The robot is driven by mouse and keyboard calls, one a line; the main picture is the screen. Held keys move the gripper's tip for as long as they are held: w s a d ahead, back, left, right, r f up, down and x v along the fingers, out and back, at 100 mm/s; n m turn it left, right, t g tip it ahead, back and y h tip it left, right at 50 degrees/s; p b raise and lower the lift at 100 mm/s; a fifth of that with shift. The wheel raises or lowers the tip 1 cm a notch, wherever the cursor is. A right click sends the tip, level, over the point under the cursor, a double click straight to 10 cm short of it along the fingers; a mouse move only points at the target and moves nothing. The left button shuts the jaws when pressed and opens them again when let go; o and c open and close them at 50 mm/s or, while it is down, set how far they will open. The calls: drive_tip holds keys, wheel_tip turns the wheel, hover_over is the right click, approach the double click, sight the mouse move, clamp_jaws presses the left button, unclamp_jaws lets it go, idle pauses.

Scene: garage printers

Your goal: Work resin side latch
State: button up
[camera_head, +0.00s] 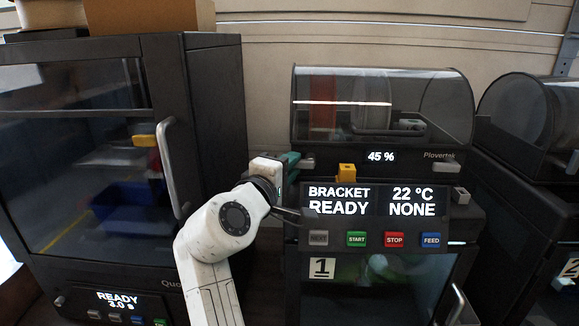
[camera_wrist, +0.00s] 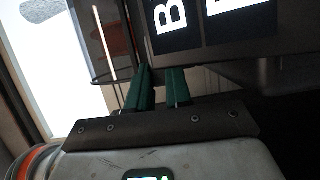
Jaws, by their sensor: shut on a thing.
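My gripper (camera_head: 292,164) is at the left side of the middle printer (camera_head: 300,232), just below the left end of its clear-lidded box (camera_head: 383,105). Its green fingers reach a small grey latch (camera_head: 306,163) there and are shut on it; the fingers hide most of the latch. In the wrist view the two green fingers (camera_wrist: 161,78) stand a little apart, below the printer's lettered screen (camera_wrist: 232,18). What lies between them is too dark to make out.
The screen reads BRACKET READY, 22 °C, NONE, above several buttons (camera_head: 394,240). An orange block (camera_head: 346,172) stands above it. A dark enclosed printer (camera_head: 205,120) with a grey handle (camera_head: 174,165) is at left. Another printer (camera_head: 545,200) is close at right.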

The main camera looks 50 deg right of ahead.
clamp_jaws()
drive_tip(key=m, duration=0.1)
drive_tip(key=r+m+y, duration=0.1)
drive_tip(key=m, duration=0.1)
drive_tip(key=shift+s+d+r+y, duration=0.15)
drive_tip(key=shift+y, duration=0.15)
drive_tip(key=m, duration=0.1)
drive_tip(key=r+m+y, duration=0.1)
drive_tip(key=m, duration=0.1)
drive_tip(key=shift+s+d+r+m+t+y, duration=0.15)
drive_tip(key=shift+s+d+m+t+y, duration=0.15)
drive_tip(key=shift+s+m+t, duration=0.1)
drive_tip(key=m, duration=0.1)
drive_tip(key=m+y, duration=0.1)
drive_tip(key=s+m+t, duration=0.1)
drive_tip(key=shift+d+r+y, duration=0.3)
drive_tip(key=shift+r+y, duration=0.1)
drive_tip(key=shift+s+d+r+m+t+y, duration=0.1)
drive_tip(key=shift+s+d+m+t+y, duration=0.2)
drive_tip(key=shift+m, duration=0.4)
drive_tip(key=shift+s+d+m+t+y, duration=0.15)
drive_tip(key=shift+m+t+y, duration=0.25)
drive_tip(key=shift+m, duration=0.3)
drive_tip(key=o, duration=0.7)
unclamp_jaws()
drive_tip(key=shift+r, duration=0.1)
